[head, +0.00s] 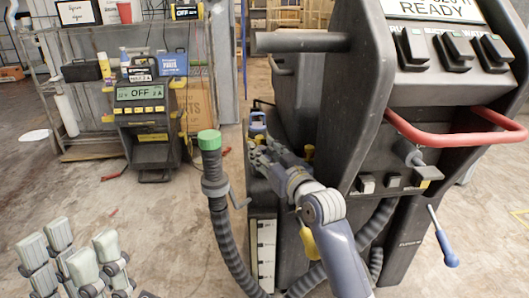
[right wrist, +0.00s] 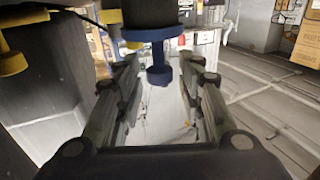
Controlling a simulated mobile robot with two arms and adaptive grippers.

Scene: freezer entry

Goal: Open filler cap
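A blue cap (head: 257,122) sits on the left side of the large dark machine (head: 345,90); I take it for the filler cap. In the right wrist view the blue cap (right wrist: 158,72) has a wide rim and a narrow grip. My right gripper (head: 262,152) is just below the cap in the head view. Its fingers (right wrist: 157,82) are spread on either side of the cap's grip, with visible gaps. Whether the tips touch the rim I cannot tell. My left gripper (head: 75,258) is at the bottom left, fingers apart, empty and far from the cap.
Yellow caps (head: 308,152) are close beside my right gripper and also show in the right wrist view (right wrist: 12,62). A ribbed hose with a green end (head: 209,141) stands left of my right arm. A red handle (head: 455,132) juts from the machine. A shelf (head: 95,95) stands behind.

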